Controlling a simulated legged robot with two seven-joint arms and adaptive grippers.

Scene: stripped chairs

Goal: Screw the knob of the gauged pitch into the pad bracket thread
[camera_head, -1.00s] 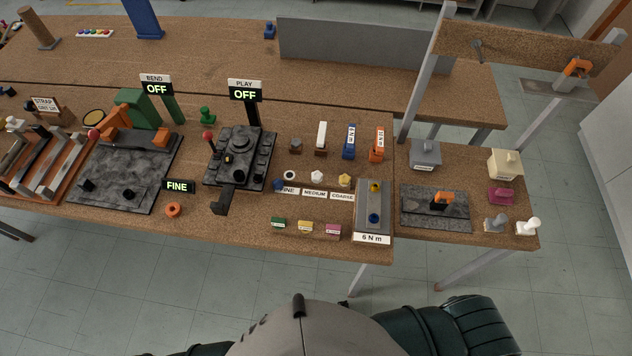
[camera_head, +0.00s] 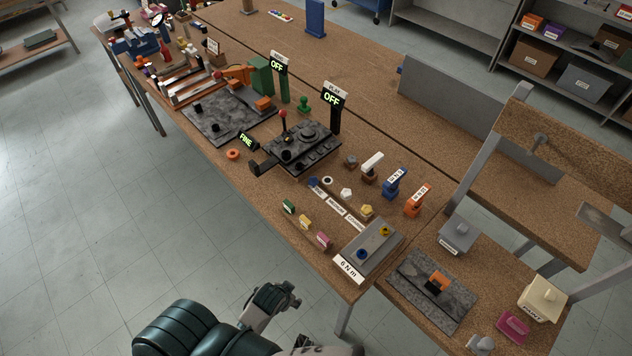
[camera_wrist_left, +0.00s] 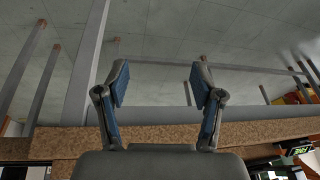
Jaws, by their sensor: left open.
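A lit FINE sign (camera_head: 248,141) stands beside the dark gauge machine (camera_head: 298,148). A blue knob (camera_head: 313,182), a white knob (camera_head: 346,194) and a yellow knob (camera_head: 366,210) stand by the FINE, MEDIUM and COARSE labels (camera_head: 338,208), blue at the FINE end. An orange bracket-like piece (camera_head: 438,281) sits on a dark slab (camera_head: 450,306) on the right table; I cannot tell whether it is the pad bracket, and no thread shows. My left gripper (camera_wrist_left: 159,78) is open and empty in the left wrist view, apart from the knobs. My right gripper is not in view.
A grey block labelled 6 N m (camera_head: 377,243) stands at the table's near right corner. Small green, yellow and pink blocks (camera_head: 305,222) line the front edge. A metal post (camera_head: 478,165) rises at the right. The floor (camera_head: 150,230) in front is clear.

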